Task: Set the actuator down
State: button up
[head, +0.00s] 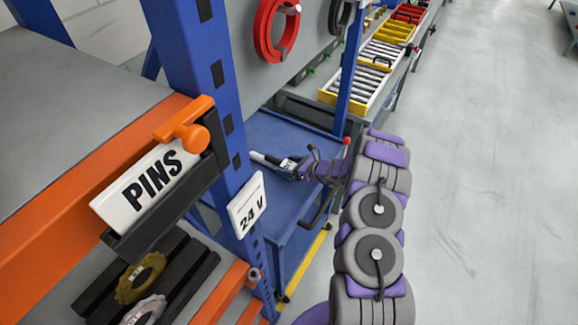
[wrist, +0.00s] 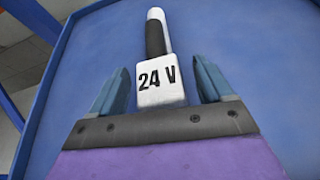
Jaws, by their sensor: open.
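The actuator (wrist: 160,84) has a white block marked "24 V", a black shaft and a white tip. In the wrist view it lies on the blue surface between my two fingers, with a gap on each side. My gripper (wrist: 159,85) is open around its block end. In the head view my gripper (head: 292,168) is over the blue cart top (head: 262,140), and the actuator (head: 266,159) points left from it. The block's near end is hidden by my gripper in the wrist view.
A blue upright with a "24 V" tag (head: 247,205) and an orange-edged shelf with a "PINS" sign (head: 149,187) stand at the left. A roller conveyor (head: 358,78) runs behind. The grey floor (head: 480,170) at the right is clear.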

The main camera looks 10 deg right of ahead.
jog(key=p+v, duration=0.2)
jog(key=v, duration=1)
dwell(0.3)
